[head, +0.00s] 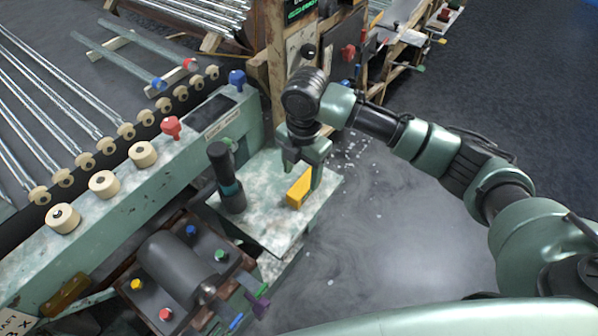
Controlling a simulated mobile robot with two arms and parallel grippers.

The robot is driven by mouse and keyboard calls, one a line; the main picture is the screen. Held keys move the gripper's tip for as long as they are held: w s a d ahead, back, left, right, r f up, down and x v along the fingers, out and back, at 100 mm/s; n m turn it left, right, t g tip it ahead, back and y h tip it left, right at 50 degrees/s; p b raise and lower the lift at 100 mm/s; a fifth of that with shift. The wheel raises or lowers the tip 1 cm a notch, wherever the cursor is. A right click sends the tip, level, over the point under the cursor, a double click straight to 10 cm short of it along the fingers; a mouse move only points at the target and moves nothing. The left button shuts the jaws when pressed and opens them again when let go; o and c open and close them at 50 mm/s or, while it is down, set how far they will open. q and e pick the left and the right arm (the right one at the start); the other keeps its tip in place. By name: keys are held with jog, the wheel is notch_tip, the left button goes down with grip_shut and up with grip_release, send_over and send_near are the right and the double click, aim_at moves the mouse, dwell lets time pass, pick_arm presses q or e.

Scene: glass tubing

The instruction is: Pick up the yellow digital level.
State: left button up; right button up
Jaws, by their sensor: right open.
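The yellow digital level (298,190) lies on the worn pale-green plate at the machine's side, near the plate's right part. My right gripper (302,168) points down over the level, with its fingers at the level's far end. One finger shows to the left and one to the right; the right finger hides part of the level. The jaws are open, and I cannot tell whether they touch the level. My left gripper is not in the head view.
A dark cylindrical tool (229,180) stands upright on the plate, left of the level. A grey cylinder on a base with coloured knobs (178,268) sits in front. A wooden post (277,60) rises behind. Glass tubes on rollers (65,110) fill the left.

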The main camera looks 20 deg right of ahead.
aim_at(305, 182)
jog(key=shift+w+d+r, duration=0.35)
jog(key=shift+w+d, duration=0.1)
jog(key=shift+w, duration=0.1)
jog(key=shift+f, duration=0.15)
jog(key=shift+s+d+f, duration=0.1)
jog(key=shift+s+f, duration=0.1)
jog(key=shift+f, duration=1.05)
notch_tip(305, 182, down, 4)
jog(key=shift+w+r, duration=0.1)
jog(key=shift+w, duration=0.05)
jog(key=shift+f, duration=0.35)
jog(key=shift+c, duration=0.3)
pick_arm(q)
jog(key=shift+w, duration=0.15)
pick_arm(e)
grip_shut()
